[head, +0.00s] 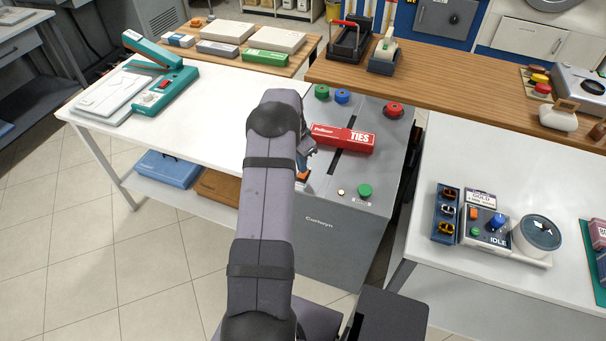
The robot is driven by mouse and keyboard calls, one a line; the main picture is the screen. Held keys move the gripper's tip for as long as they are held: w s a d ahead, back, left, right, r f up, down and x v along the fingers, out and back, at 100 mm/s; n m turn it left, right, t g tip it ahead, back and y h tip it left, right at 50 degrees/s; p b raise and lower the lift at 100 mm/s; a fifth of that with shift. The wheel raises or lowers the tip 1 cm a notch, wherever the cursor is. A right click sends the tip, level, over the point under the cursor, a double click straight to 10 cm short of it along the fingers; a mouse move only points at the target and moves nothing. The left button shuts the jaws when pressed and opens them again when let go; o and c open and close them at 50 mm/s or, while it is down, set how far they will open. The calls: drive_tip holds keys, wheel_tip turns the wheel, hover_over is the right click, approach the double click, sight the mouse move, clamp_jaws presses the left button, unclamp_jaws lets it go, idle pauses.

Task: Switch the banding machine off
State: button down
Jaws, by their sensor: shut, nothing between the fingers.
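The grey floor-standing machine (318,222) in the middle, lettered on its front, appears to be the banding machine. My gripper (306,157) is shut and empty, close above this orange part and mostly hidden behind my arm. I cannot tell whether they touch.
A red box of ties (343,138) lies across the machine top, right of my gripper. A white table (215,123) with a teal sealer (166,90) is left. A right table (455,150) holds a small control unit reading IDLE (486,226). A wooden counter (460,75) runs behind.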

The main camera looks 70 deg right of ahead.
drive_tip(key=shift+f+b, duration=0.75)
drive_tip(key=shift+f, duration=0.3)
idle(0.8)
drive_tip(key=shift+r, duration=0.1)
wheel_tip(320, 180, up, 7)
drive_tip(key=p, duration=0.4)
idle(0.6)
idle(0.4)
